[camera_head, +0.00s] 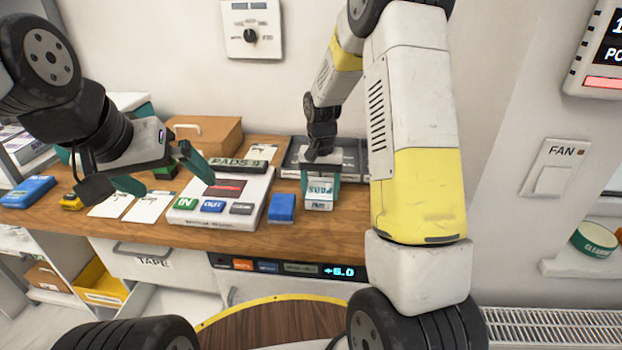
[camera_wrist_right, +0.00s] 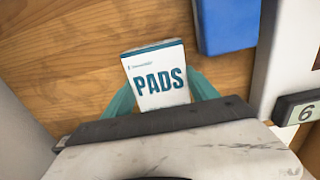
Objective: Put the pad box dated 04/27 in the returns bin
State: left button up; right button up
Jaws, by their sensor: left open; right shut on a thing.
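A small white box marked PADS (camera_head: 319,196) is between the teal fingers of my right gripper (camera_head: 321,178), at the front right of the wooden counter. In the right wrist view the same pad box (camera_wrist_right: 158,76) shows its PADS face, with wood behind it. My right gripper (camera_wrist_right: 162,96) is shut on it. I cannot read a date on it, nor tell whether it touches the counter. My left gripper (camera_head: 178,184) is open and empty above the counter's left part. I cannot identify a returns bin by its label; a yellow bin (camera_head: 98,284) sits on a low shelf at left.
A blue box (camera_head: 282,207) stands just left of the pad box. A white device with coloured buttons (camera_head: 255,190) and a PADS sign (camera_head: 238,165) are further left. A cardboard box (camera_head: 208,133) and dark flat cases (camera_head: 350,152) stand behind. A TAPE drawer (camera_head: 155,262) is below.

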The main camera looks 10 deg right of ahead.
jog(key=shift+f, duration=0.25)
jog(key=o, duration=1.3)
jog(key=shift+o, duration=0.2)
